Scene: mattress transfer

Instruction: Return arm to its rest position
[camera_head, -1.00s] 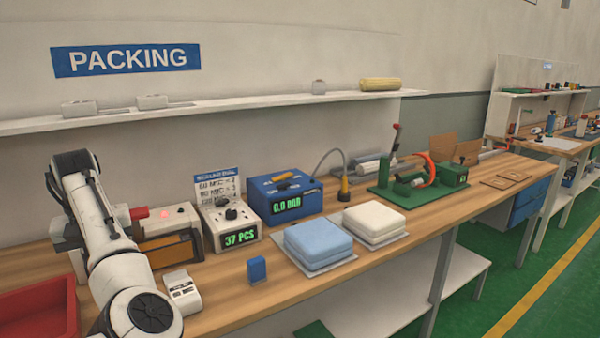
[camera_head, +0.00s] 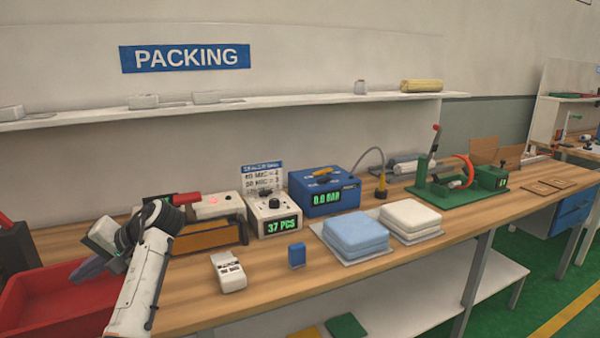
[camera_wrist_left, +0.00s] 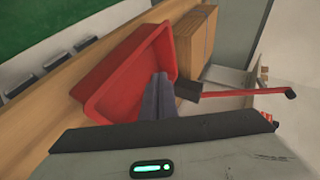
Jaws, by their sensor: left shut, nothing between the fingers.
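My left gripper (camera_head: 88,270) is at the left of the head view, with its dark fingers pointing down and left over the red bin (camera_head: 25,325). Its fingers are shut with nothing between them. In the left wrist view the closed fingers (camera_wrist_left: 158,98) show in front of the red bin (camera_wrist_left: 108,65), which looks empty where it shows. My left forearm rises from the bottom edge of the head view. My right arm and gripper are not in view.
Near the arm are a brown-fronted sealing machine (camera_head: 210,239), a small white device (camera_head: 228,273) and a blue block (camera_head: 297,255). Blue folded pads (camera_head: 356,234) and white folded pads (camera_head: 410,218) lie further right. Bare wood (camera_head: 190,300) shows at the front.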

